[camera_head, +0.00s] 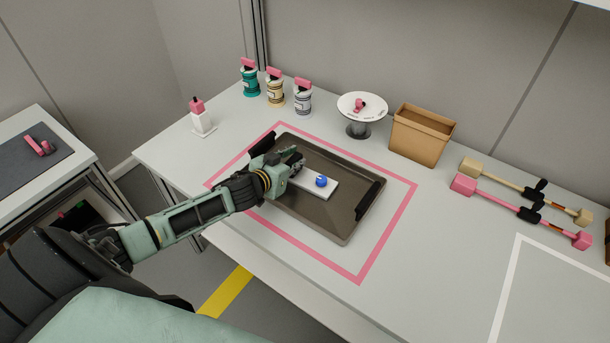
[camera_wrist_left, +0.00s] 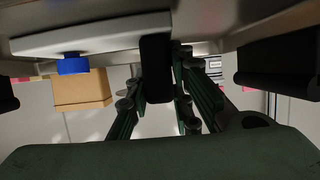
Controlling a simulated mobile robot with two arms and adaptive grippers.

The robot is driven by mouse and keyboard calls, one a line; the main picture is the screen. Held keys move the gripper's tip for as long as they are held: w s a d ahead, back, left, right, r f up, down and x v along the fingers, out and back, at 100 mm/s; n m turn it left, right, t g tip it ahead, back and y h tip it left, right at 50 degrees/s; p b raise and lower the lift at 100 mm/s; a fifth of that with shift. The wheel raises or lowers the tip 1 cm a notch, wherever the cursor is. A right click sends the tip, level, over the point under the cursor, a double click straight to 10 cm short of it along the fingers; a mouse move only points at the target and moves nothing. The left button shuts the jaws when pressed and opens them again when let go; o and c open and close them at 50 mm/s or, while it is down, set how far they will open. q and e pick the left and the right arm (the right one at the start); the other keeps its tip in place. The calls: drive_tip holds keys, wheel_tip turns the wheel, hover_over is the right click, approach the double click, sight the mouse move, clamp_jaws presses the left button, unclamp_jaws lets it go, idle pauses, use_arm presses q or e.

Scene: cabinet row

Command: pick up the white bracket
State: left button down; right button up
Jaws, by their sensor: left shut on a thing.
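The white bracket (camera_head: 303,182) is a flat white piece with a blue knob (camera_head: 321,181) on its top, over the middle of the dark tray (camera_head: 310,214). In the left wrist view, the bracket (camera_wrist_left: 110,36) runs across the upper left with its blue knob (camera_wrist_left: 72,65). My left gripper (camera_head: 294,162) is over the tray, shut on the bracket's end. Its fingers (camera_wrist_left: 163,72) meet that end in the left wrist view and hide part of it. Whether the bracket touches the tray is unclear. My right gripper is not in view.
A pink outline surrounds the tray. Behind stand several pink-topped jars (camera_head: 274,90), a white dispenser (camera_head: 201,118), a white cake stand (camera_head: 361,112) and a brown box (camera_head: 421,136). Two long tools (camera_head: 520,210) lie at right. The counter front is clear.

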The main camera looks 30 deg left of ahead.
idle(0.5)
use_arm(q)
drive_tip(key=shift+r, duration=0.15)
wheel_tip(320, 180, up, 4)
drive_tip(key=shift+w+r, duration=0.1)
drive_tip(key=shift+r, duration=0.05)
drive_tip(key=s+d+r, duration=0.6)
drive_tip(key=d, duration=0.4)
drive_tip(key=shift+r, duration=0.3)
